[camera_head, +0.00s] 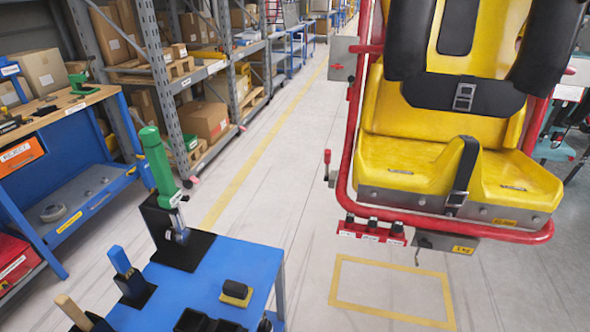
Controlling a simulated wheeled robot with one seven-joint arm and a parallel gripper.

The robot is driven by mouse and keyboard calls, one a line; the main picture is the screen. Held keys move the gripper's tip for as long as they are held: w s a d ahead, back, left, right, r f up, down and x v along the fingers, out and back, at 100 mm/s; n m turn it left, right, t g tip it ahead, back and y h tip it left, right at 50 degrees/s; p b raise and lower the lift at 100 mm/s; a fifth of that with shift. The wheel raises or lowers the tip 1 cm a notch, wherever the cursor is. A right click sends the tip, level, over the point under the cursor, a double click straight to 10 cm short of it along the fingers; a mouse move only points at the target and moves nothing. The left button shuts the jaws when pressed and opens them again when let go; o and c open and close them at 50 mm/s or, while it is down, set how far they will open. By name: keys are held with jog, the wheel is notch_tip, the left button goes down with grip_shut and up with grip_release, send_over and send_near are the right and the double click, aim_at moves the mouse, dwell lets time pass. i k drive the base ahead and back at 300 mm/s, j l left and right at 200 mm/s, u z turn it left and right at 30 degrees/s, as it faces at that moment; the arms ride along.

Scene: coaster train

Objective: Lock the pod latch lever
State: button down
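The yellow pod seat (435,130) hangs at the right in a red tube frame (350,150), with black padded restraints and a black belt with a metal buckle (464,96). A small lever with a red handle (327,160) stands roughly upright on the left side of the frame. A dark hooked lever (421,248) shows under the seat front beside a yellow-labelled metal plate (455,244). I cannot tell for sure which of these is the latch lever, or whether either is locked. My gripper is not in view.
A blue tool cart (230,265) at the lower middle holds a green-handled tool (159,165), a blue-handled tool (121,262) and a sponge-like block (236,292). A workbench (90,195) and shelves (190,80) line the left. The floor between cart and pod is clear.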

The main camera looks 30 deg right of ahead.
aim_at(327, 152)
jog(key=l+u, duration=0.25)
jog(key=l, duration=0.25)
jog(key=k+l+u, duration=0.25)
jog(key=l, duration=0.25)
jog(key=l+u, duration=0.2)
jog(key=l, duration=0.25)
jog(key=k+l, duration=0.15)
jog(key=l, duration=0.25)
jog(key=k+l, duration=0.1)
jog(key=l, duration=0.3)
jog(key=k+l+u, duration=0.1)
jog(key=l, duration=0.3)
jog(key=k+l, duration=0.2)
jog(key=l, duration=0.2)
jog(key=k+l, duration=0.15)
jog(key=l, duration=0.25)
jog(key=k+l+u, duration=0.1)
jog(key=l, duration=0.25)
jog(key=k+l, duration=0.2)
jog(key=l, duration=0.2)
jog(key=i+j+z, duration=0.1)
jog(key=i+j, duration=0.4)
